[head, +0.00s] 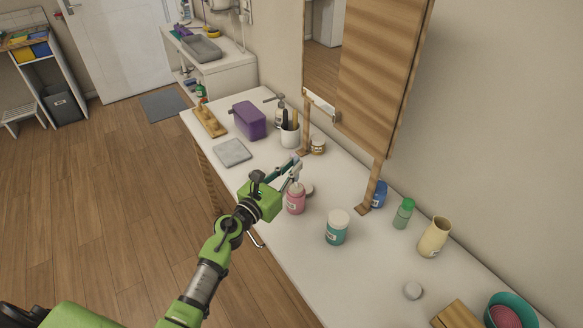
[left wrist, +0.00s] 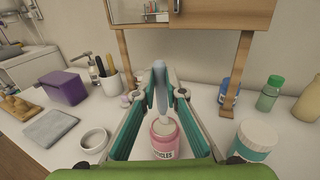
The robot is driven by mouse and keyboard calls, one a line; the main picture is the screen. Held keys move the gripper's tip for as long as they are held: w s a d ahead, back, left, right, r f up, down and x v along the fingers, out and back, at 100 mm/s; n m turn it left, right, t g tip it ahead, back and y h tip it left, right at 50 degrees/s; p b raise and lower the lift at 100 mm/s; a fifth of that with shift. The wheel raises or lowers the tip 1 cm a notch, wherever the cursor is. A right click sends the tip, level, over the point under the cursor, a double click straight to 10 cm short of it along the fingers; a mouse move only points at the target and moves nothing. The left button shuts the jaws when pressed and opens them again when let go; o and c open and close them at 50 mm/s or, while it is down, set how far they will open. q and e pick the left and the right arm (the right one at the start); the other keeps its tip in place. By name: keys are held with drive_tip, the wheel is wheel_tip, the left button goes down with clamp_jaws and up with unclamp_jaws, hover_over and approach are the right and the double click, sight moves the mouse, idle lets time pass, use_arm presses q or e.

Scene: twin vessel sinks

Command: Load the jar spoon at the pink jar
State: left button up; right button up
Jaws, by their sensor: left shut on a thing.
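The pink jar (head: 295,203) stands open on the white counter. In the left wrist view the pink jar (left wrist: 165,141) shows a pale inside and a partly hidden label. My left gripper (head: 295,166) is over the jar, shut on a pale blue-grey spoon (left wrist: 160,88). The spoon is roughly upright between the fingertips, its lower end pointing down at the jar mouth. I cannot tell how deep the lower end sits. My right gripper is not in view.
A teal jar with a white lid (head: 337,228) stands right of the pink jar. A wooden cabinet post (head: 375,187) meets the counter behind.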

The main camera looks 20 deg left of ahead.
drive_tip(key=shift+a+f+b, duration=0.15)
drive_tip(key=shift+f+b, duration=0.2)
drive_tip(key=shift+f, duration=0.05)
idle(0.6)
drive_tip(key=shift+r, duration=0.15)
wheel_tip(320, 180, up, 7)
drive_tip(key=p, duration=0.7)
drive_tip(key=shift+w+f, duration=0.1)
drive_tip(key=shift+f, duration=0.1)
idle(0.5)
